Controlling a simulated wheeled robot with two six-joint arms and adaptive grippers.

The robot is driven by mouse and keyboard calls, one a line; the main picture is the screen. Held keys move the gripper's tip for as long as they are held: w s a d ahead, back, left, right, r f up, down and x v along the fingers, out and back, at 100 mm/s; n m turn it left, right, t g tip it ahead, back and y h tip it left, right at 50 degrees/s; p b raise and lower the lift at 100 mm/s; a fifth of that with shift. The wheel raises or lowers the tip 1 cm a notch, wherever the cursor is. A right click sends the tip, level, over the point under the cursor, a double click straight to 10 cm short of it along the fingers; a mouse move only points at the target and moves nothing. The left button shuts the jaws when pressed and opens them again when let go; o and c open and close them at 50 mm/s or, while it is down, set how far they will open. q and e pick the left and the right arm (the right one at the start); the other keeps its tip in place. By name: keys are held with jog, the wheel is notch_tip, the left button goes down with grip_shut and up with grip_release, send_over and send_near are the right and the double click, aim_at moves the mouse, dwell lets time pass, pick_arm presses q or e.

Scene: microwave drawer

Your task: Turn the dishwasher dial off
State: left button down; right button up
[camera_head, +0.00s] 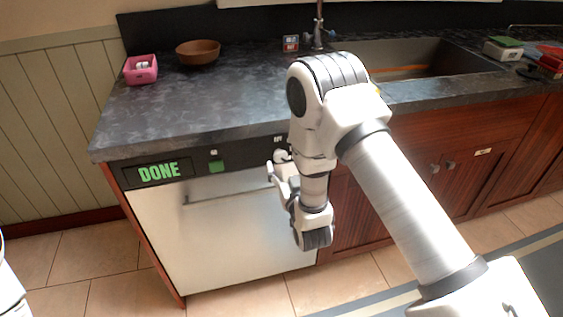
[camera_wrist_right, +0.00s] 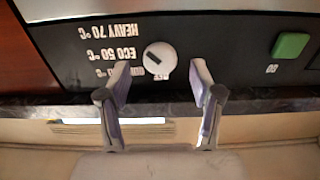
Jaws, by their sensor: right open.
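The dishwasher (camera_head: 225,235) has a black control panel with a round white dial (camera_head: 281,156) near its right end. In the right wrist view the picture is upside down, and the dial (camera_wrist_right: 158,56) shows a dark mark on its face, with HEAVY 70 °C and ECO 50 °C printed beside it. More lettering by the dial is partly hidden. My right gripper (camera_head: 272,171) is at the panel, its fingers open. In the right wrist view the fingertips (camera_wrist_right: 160,75) stand on either side of the dial, apart from it. My left gripper is out of view.
A green button (camera_head: 216,166) and a display reading DONE (camera_head: 159,172) are on the panel. The countertop (camera_head: 150,115) overhangs it. A brown bowl (camera_head: 198,52), a pink container (camera_head: 140,70) and a sink (camera_head: 410,62) are above. The floor in front is clear.

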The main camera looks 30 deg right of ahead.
aim_at(281, 159)
jog(key=w, duration=0.3)
jog(key=shift+w+d, duration=0.25)
jog(key=shift+d, duration=0.1)
jog(key=c, duration=1.1)
